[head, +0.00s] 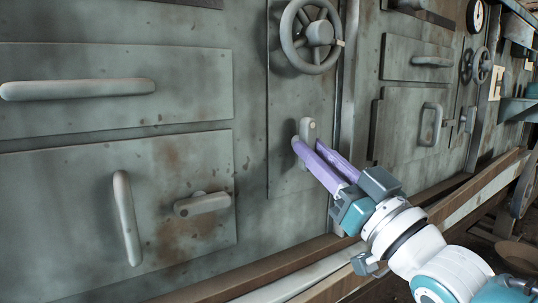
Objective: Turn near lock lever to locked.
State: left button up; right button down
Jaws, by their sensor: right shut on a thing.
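A small pale grey lever (309,127) stands upright on the narrow panel below the handwheel. My right gripper (308,146) reaches up to it from the lower right, its two purple fingers shut on it. The fingers hide the lever's lower part. A second grey lever (202,204) lies nearly level on the lower left door, clear of the gripper. I cannot tell from labels which lever is the near lock lever. My left gripper is not in view.
A grey handwheel (318,34) sticks out just above the gripper. The lower left door has an upright bar handle (127,217); the door above has a level one (78,89). Pale and brown rails (275,279) run along the wall's foot.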

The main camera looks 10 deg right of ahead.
dwell(0.3)
jog(key=c, duration=0.7)
grip_release()
jog(key=p+v, duration=0.2)
jog(key=v, duration=0.8)
jog(key=shift+p, duration=0.35)
jog(key=shift+r, duration=0.1)
